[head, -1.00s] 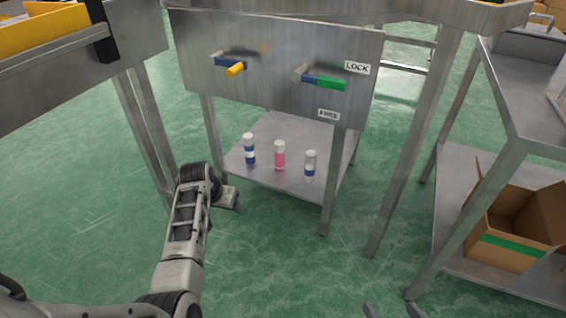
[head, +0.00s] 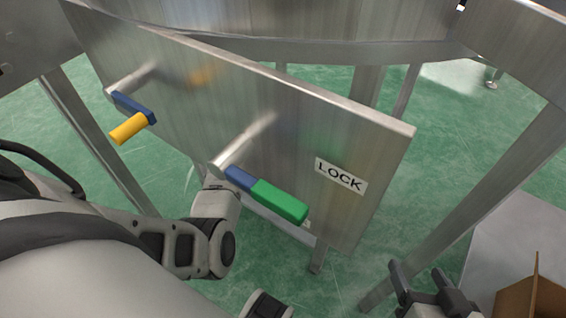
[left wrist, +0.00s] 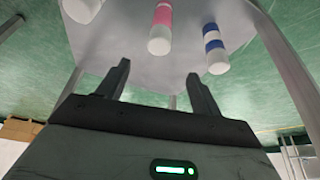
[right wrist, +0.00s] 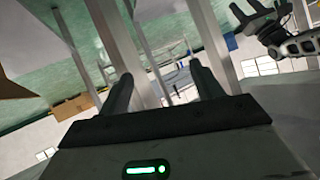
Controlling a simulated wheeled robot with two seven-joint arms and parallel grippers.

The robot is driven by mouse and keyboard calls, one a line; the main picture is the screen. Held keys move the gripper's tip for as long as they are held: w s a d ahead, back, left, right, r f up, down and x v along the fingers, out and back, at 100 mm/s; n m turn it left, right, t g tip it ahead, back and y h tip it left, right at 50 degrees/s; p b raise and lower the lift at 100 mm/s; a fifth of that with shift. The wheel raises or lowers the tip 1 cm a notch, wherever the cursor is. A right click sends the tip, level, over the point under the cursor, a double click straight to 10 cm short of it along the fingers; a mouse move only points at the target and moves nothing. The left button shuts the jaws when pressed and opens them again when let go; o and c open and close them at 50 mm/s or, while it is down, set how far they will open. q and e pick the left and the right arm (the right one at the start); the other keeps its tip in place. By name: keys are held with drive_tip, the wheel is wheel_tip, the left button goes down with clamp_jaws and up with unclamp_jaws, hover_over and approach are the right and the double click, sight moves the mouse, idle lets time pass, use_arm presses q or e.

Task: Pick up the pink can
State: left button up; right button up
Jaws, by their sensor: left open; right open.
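The pink can (left wrist: 160,28), with a white end, stands on the lower shelf (left wrist: 120,30) and shows upside down in the left wrist view. It lies beyond my left gripper (left wrist: 157,70), roughly in line with the gap between its fingers. The left gripper is open and empty, with the can apart from the fingertips. In the head view the panel hides the cans and the left gripper. My right gripper (head: 417,270) is open and empty at the lower right; its fingers also show in the right wrist view (right wrist: 161,72).
A blue-and-white can (left wrist: 214,48) stands right of the pink one, and another can (left wrist: 82,10) stands left. The steel panel (head: 290,120) carries a yellow handle (head: 128,128) and a green handle (head: 278,201). A cardboard box (head: 530,297) is at lower right.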

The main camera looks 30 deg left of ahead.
use_arm(q)
drive_tip(key=b+x, duration=0.3)
drive_tip(key=x, duration=0.1)
drive_tip(key=b+x, duration=0.3)
drive_tip(key=x, duration=0.2)
drive_tip(key=shift+s+f, duration=0.15)
drive_tip(key=shift+f, duration=0.25)
drive_tip(key=shift+w+f, duration=0.2)
drive_tip(key=shift+f, duration=0.1)
drive_tip(key=b+x, duration=0.4)
drive_tip(key=shift+d+f+b, duration=0.1)
drive_tip(key=shift+f+b, duration=0.2)
drive_tip(key=shift+w+f, duration=0.1)
drive_tip(key=shift+f, duration=0.05)
use_arm(e)
wheel_tip(320, 180, up, 5)
drive_tip(key=a+m+t+y, duration=0.1)
drive_tip(key=a+t+y, duration=0.1)
drive_tip(key=t+y, duration=0.1)
drive_tip(key=shift+w+a+r+m+t+y, duration=0.2)
drive_tip(key=shift+w+a+m+t+y, duration=0.1)
drive_tip(key=shift+t+y, duration=0.15)
use_arm(q)
clamp_jaws()
